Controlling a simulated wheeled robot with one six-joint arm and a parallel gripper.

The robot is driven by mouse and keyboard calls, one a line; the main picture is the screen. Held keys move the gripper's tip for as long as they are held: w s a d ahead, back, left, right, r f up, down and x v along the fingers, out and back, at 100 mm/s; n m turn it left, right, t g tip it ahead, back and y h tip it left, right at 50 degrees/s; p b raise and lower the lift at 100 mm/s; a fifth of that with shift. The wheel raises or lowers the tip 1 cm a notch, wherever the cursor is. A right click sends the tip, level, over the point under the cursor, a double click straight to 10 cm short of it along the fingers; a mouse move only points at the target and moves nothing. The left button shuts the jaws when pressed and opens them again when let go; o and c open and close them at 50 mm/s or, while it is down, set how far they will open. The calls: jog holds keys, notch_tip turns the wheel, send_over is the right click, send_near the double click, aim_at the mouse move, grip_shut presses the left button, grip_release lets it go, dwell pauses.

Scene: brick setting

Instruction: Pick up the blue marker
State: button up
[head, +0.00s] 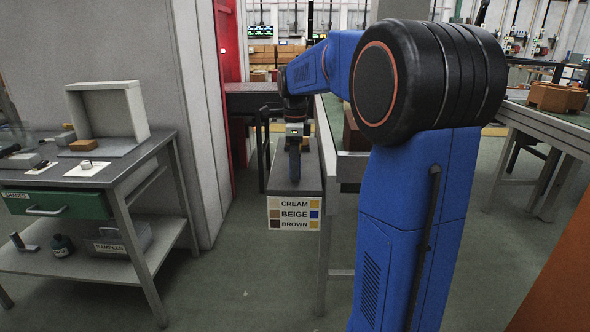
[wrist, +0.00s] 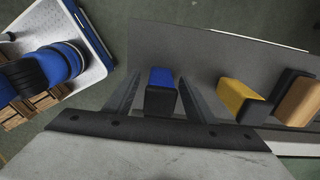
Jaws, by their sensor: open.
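The blue marker (wrist: 161,92), a block with a blue top and a black near side, stands on a dark grey surface in the wrist view. My gripper (wrist: 159,80) is open, with one finger to the left of the blue marker and one to the right. Gaps show between the marker and both fingers. In the head view my gripper (head: 295,165) points down over a narrow dark shelf (head: 283,186), and I cannot make out the blue marker there.
A yellow marker (wrist: 240,98) and a tan and black marker (wrist: 298,98) stand right of my gripper. A sign reading CREAM, BEIGE, BROWN (head: 294,213) hangs on the shelf's front. A grey workbench (head: 85,176) stands at left. Open floor (head: 250,265) lies between.

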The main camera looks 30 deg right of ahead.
jog(key=c, duration=1.2)
jog(key=shift+o, duration=0.2)
jog(key=shift+r, duration=0.1)
notch_tip(320, 180, up, 10)
jog(key=shift+f, duration=0.1)
jog(key=shift+o, duration=1.2)
